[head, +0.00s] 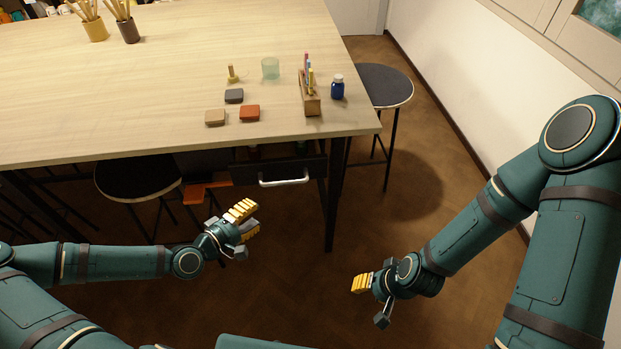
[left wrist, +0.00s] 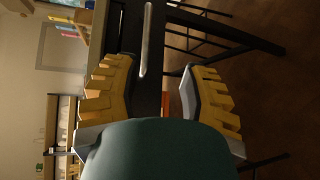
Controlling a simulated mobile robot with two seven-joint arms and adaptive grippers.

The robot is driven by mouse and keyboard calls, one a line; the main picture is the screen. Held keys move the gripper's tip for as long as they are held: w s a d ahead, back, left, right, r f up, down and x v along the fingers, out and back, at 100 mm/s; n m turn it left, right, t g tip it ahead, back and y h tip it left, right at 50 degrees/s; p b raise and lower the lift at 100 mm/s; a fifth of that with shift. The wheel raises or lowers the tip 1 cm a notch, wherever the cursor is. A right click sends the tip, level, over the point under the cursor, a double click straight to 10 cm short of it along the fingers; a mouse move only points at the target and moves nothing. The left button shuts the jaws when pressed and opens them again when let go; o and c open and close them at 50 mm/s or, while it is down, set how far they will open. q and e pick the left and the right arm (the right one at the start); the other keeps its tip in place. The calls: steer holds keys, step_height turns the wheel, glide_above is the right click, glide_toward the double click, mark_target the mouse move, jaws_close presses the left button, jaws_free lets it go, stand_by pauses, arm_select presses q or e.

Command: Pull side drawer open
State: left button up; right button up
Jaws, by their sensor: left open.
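The side drawer is a dark box under the table's near edge, with a dark front (head: 246,174) and a silver bar handle (head: 284,178). Small items show in the gap above the front. My left gripper (head: 246,221) is open and empty, below and left of the handle. In the left wrist view the handle (left wrist: 147,40) stands ahead, beyond the open fingers (left wrist: 160,92) and nearer the left finger; no contact is seen. My right gripper (head: 370,298) is low at the right, away from the drawer; its fingers overlap, so its opening is unclear.
The pale table (head: 150,100) carries colored blocks, a wooden holder (head: 311,101), a blue bottle (head: 337,88) and a glass (head: 270,68). A dark stool (head: 138,176) is left of the drawer, another (head: 378,84) at the right. An orange object (head: 205,190) is beside the drawer.

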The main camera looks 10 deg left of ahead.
mark_target(284, 182)
arm_select(q)
steer(key=shift+n+t, duration=0.3)
steer(key=shift+t, duration=0.3)
steer(key=x, duration=0.9)
steer(key=a+r+x, duration=0.1)
steer(key=x, duration=0.3)
steer(key=shift+w+d+f+b, duration=0.15)
steer(key=shift+w+b, duration=0.2)
steer(key=shift+w, duration=0.4)
jaws_close()
